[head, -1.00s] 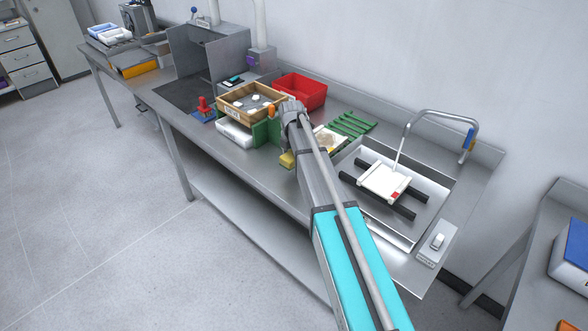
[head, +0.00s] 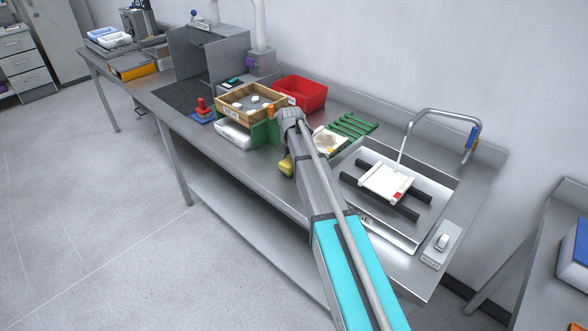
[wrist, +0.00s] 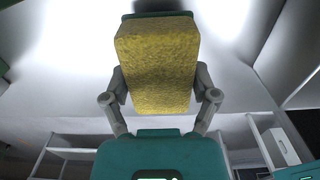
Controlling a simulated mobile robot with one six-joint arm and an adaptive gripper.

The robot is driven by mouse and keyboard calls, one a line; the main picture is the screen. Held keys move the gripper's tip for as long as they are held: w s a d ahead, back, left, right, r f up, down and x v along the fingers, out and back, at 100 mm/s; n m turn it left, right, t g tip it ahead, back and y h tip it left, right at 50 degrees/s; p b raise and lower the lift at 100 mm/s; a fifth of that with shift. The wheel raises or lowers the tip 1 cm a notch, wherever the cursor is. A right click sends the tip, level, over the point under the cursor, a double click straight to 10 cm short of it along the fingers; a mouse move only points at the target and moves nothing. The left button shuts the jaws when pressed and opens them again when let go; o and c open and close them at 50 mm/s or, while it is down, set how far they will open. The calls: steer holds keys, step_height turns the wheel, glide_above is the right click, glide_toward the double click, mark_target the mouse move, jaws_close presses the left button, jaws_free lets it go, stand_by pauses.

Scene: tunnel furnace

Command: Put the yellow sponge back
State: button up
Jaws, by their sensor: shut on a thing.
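The yellow sponge (wrist: 158,62) is held between the two fingers of my gripper (wrist: 160,88) in the wrist view; the fingers press on its left and right sides. In the head view a small part of the yellow sponge (head: 287,165) shows just left of my arm, over the front part of the steel bench (head: 240,158). My gripper itself is mostly hidden behind my arm in the head view. I cannot tell whether the sponge touches the bench top.
A green holder (head: 265,132) and a wooden tray (head: 236,111) stand left of my gripper. A red bin (head: 312,96) is behind. A green rack (head: 354,125) and a sink (head: 435,205) with a white board (head: 385,184) lie to the right.

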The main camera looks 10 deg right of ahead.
mark_target(291, 160)
steer(key=shift+f, duration=0.55)
steer(key=shift+f+b, duration=0.15)
steer(key=shift+b, duration=0.3)
steer(key=o, duration=1.1)
steer(key=shift+o, duration=0.2)
steer(key=shift+r, duration=0.25)
step_height(291, 160, up, 12)
steer(key=p, duration=1.2)
steer(key=shift+s, duration=0.1)
